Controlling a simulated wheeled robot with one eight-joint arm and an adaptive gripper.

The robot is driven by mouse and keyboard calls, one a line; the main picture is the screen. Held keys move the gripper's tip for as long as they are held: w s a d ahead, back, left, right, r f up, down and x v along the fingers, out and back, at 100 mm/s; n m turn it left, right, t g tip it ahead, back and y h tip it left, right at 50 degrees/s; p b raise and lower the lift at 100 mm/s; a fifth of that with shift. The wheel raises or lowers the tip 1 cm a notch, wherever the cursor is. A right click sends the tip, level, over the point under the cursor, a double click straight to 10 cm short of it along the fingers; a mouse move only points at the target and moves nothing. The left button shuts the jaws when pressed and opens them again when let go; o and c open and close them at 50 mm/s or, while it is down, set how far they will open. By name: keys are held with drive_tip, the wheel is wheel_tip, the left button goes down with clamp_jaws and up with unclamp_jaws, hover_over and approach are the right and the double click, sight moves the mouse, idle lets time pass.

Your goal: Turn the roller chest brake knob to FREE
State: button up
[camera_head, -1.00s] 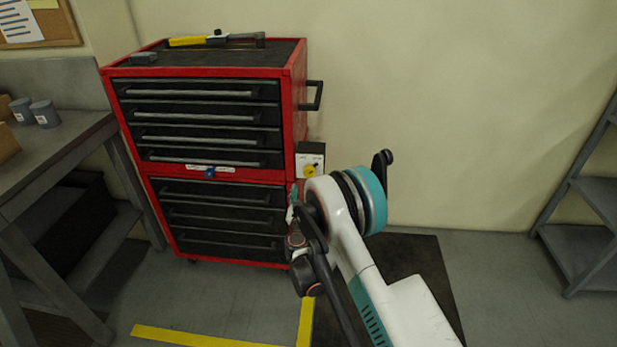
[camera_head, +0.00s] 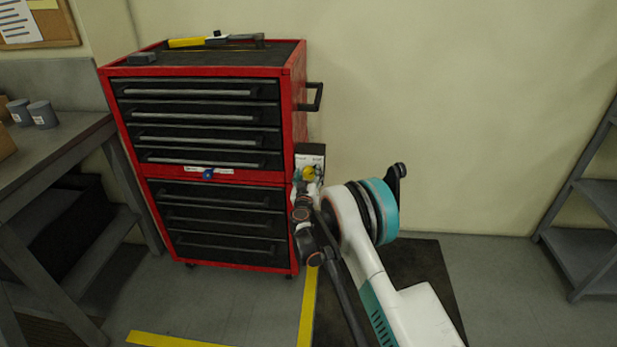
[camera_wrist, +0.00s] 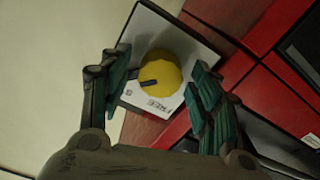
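The yellow brake knob (camera_wrist: 160,74) sits on a white label plate (camera_wrist: 143,34) on the right side of the roller chest. In the wrist view its black pointer aims left, toward the left finger. The word FREE is printed below the knob, and another mark at lower left is too small to read. The knob also shows in the head view (camera_head: 309,173). My gripper (camera_wrist: 161,66) is open, with one teal finger on each side of the knob. I see gaps between knob and fingers; contact is not visible.
The red roller chest (camera_head: 293,130) has black drawers, a side handle (camera_head: 316,97) and a small blue knob (camera_head: 208,173) on its front. Tools lie on top. A grey bench (camera_head: 75,128) stands left and grey shelving (camera_head: 585,190) right. Yellow tape marks the floor.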

drive_tip(key=c, duration=0.9)
drive_tip(key=shift+o, duration=0.3)
drive_tip(key=shift+n, duration=0.3)
drive_tip(key=n, duration=0.3)
drive_tip(key=shift+n, duration=0.3)
drive_tip(key=n, duration=0.9)
drive_tip(key=shift+a, duration=0.1)
drive_tip(key=shift+f+n, duration=0.1)
drive_tip(key=shift+n, duration=2.1)
